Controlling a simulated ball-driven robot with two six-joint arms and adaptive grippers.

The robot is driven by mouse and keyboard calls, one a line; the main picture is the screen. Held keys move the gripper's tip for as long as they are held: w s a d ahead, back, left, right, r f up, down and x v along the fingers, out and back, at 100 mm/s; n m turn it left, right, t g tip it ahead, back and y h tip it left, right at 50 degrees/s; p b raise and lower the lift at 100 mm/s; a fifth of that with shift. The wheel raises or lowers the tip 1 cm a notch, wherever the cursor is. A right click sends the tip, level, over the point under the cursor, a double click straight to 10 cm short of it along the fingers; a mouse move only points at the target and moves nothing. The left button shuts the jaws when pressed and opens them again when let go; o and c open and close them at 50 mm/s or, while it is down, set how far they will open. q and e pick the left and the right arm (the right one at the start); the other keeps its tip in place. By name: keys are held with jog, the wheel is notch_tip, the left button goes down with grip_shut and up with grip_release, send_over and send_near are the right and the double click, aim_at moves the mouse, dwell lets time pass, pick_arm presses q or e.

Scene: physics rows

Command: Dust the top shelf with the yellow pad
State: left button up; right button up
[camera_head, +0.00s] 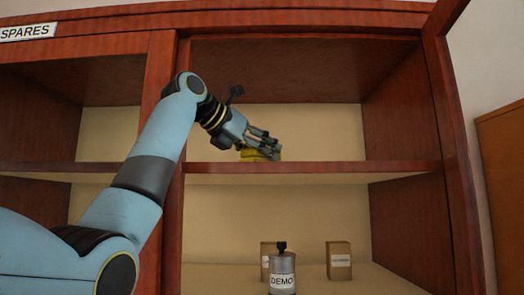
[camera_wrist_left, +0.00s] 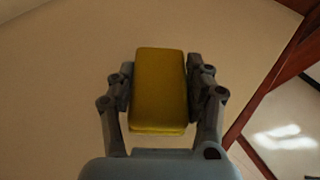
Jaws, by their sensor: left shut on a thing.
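The yellow pad (camera_wrist_left: 159,88) is clamped between the two fingers of my left gripper (camera_wrist_left: 160,92) in the left wrist view. In the head view, my left gripper (camera_head: 264,145) reaches into the upper compartment, and the pad (camera_head: 248,155) shows partly behind its fingers. The pad is at the level of the top shelf (camera_head: 340,167), near its left part. I cannot tell whether its underside touches the shelf. My right gripper is not in view.
The shelf is otherwise bare to the right of the gripper. Below stand a labelled canister (camera_head: 282,272) and two small boxes, one at right (camera_head: 339,258). A cabinet post (camera_head: 160,85) stands left, an open door (camera_head: 455,150) right. A SPARES label (camera_head: 27,32) is at upper left.

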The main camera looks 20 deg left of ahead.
pick_arm(q)
jog(key=shift+w, duration=0.25)
